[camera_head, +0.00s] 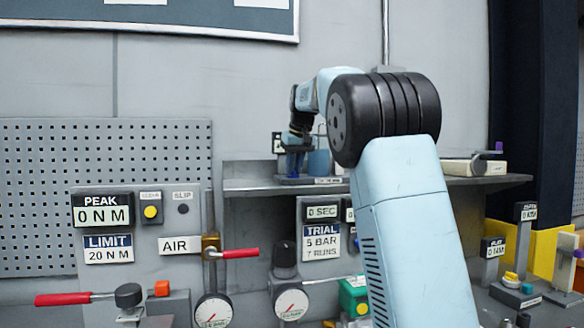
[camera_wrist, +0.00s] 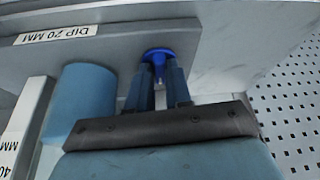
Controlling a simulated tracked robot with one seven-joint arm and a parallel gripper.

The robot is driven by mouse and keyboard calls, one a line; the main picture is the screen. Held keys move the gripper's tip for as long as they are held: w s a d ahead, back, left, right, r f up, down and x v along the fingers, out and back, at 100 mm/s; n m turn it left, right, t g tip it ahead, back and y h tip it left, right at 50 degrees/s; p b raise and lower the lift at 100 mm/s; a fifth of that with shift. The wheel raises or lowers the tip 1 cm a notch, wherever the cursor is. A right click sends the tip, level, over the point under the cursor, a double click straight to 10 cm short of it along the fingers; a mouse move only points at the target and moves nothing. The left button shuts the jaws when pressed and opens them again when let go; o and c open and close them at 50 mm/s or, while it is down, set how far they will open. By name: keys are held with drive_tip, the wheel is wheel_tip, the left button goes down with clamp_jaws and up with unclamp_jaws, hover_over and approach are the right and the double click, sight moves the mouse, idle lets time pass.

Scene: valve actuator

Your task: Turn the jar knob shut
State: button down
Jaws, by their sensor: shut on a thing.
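My gripper (camera_wrist: 158,72) is shut on a bright blue piece (camera_wrist: 158,54) that looks like a knob, seen between the dark blue fingertips in the wrist view. The fingers hide part of it. A pale blue cylinder (camera_wrist: 84,100), perhaps the jar, stands to the left of the fingers in the wrist view. It also shows in the head view (camera_head: 320,163), just right of my gripper (camera_head: 294,163). I cannot tell how the blue piece joins the jar. In the head view my gripper is small and dark above the shelf.
The grey shelf (camera_head: 255,188) carries the jar and a cream block (camera_head: 475,167). A plate labelled DIP 20 MM (camera_wrist: 110,50) lies near the fingers. Below the shelf are a red-handled air valve (camera_head: 240,254), gauges (camera_head: 291,303) and display panels. My arm covers part of the shelf.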

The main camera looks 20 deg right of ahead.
drive_tip(key=shift+n+y, duration=0.3)
drive_tip(key=shift+n, duration=0.5)
drive_tip(key=shift+f, duration=0.1)
drive_tip(key=c, duration=0.9)
unclamp_jaws()
drive_tip(key=v, duration=1.3)
drive_tip(key=shift+d+r, duration=0.25)
drive_tip(key=shift+r, duration=0.1)
